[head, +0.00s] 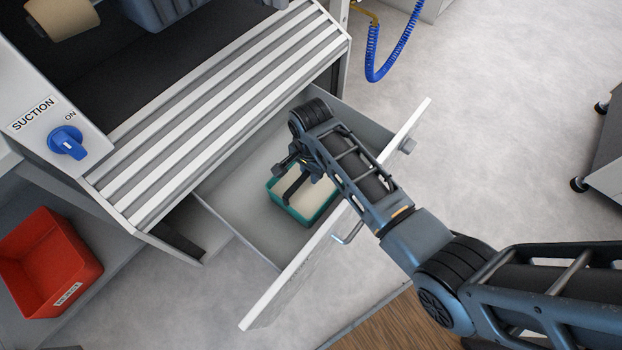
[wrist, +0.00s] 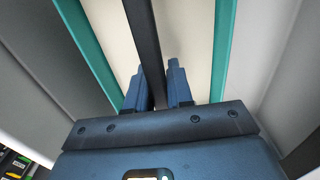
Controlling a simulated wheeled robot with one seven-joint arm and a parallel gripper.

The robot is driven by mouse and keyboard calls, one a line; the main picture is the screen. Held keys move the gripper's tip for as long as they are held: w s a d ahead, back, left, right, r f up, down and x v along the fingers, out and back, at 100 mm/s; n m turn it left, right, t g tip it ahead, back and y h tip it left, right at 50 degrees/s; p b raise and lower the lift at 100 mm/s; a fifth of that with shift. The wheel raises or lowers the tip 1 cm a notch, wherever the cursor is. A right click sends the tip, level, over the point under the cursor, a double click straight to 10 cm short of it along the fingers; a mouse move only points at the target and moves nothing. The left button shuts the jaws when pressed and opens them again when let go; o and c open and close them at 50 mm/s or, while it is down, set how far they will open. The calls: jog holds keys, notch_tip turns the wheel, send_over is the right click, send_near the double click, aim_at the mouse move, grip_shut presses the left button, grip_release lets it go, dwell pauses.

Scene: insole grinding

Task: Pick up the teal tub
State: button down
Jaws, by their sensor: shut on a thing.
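The teal tub (head: 310,218) sits in the open drawer, with cream-coloured contents inside. A dark bar (head: 297,186) crosses over its top like a handle. My gripper (head: 291,165) is above the tub at its far side in the head view. In the wrist view my gripper's two blue fingers (wrist: 158,88) are closed around the dark bar (wrist: 144,45), and the tub's teal rims (wrist: 226,40) run along both sides. I cannot tell whether the tub's base touches the drawer floor. My arm hides part of the tub's right side.
The grey drawer (head: 232,200) is pulled out under the slatted bench (head: 215,105). Its front panel (head: 300,270) with a handle stands close to the tub and under my arm. A red bin (head: 45,262) is at lower left. A blue suction knob (head: 67,142) is on the bench.

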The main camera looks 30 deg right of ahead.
notch_tip(320, 180, up, 10)
dwell(0.6)
jog(key=c, duration=1.6)
grip_release()
grip_shut()
